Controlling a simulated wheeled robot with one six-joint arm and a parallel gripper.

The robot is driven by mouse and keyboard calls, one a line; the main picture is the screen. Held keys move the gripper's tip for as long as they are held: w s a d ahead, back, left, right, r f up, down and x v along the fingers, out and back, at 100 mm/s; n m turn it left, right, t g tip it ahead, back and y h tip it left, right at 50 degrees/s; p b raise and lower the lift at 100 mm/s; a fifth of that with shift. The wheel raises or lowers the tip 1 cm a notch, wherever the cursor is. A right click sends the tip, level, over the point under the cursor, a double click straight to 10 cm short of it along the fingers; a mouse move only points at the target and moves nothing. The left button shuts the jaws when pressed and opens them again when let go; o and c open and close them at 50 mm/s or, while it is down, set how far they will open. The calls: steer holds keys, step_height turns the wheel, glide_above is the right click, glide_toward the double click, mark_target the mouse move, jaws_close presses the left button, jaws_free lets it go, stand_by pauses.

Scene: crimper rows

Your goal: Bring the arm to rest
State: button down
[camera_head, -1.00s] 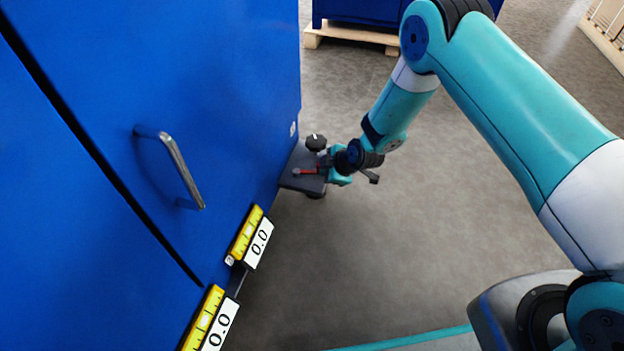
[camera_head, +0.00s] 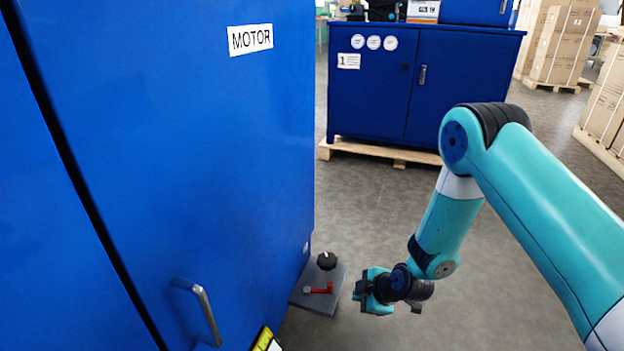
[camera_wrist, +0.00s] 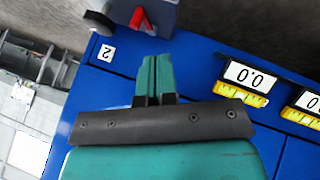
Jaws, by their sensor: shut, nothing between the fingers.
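My gripper (camera_head: 366,291) is in the air at the lower middle of the head view, to the right of a small grey shelf (camera_head: 318,301) and apart from it. The shelf sits at the side of a tall blue cabinet (camera_head: 190,130) and bears a black knob (camera_head: 327,260) and a red lever (camera_head: 321,288). In the wrist view my gripper's teal fingers (camera_wrist: 154,78) are together with nothing between them. The red lever (camera_wrist: 141,20) shows beyond the fingertips there.
The blue cabinet, labelled MOTOR, fills the left of the head view, with a metal handle (camera_head: 205,312). A lower blue cabinet (camera_head: 420,85) stands on a pallet at the back. Cartons (camera_head: 565,45) stand at the back right. Grey floor (camera_head: 370,205) is clear between.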

steer(key=s+a+r+m+g+p, duration=0.1)
steer(key=s+r+m, duration=0.15)
steer(key=r, duration=0.65)
steer(key=s+a+r+m+g+y, duration=0.1)
steer(key=s+a+r, duration=0.15)
steer(key=r, duration=0.65)
steer(key=s+a+r+m+g+p, duration=0.1)
steer(key=s+r, duration=0.2)
steer(key=r, duration=0.5)
steer(key=s+d+r+m+g+h+p, duration=0.1)
steer(key=s+d+r+m, duration=0.1)
steer(key=s+r, duration=0.65)
steer(key=s+d+r+m+g+p, duration=0.1)
steer(key=s+d+r+m+g, duration=0.3)
steer(key=s, duration=0.7)
step_height(320, 180, up, 39)
steer(key=a+t+p, duration=0.2)
steer(key=p, duration=3.6)
steer(key=shift+w+r+n, duration=0.2)
steer(key=shift+n, duration=0.25)
steer(key=shift+a, duration=0.1)
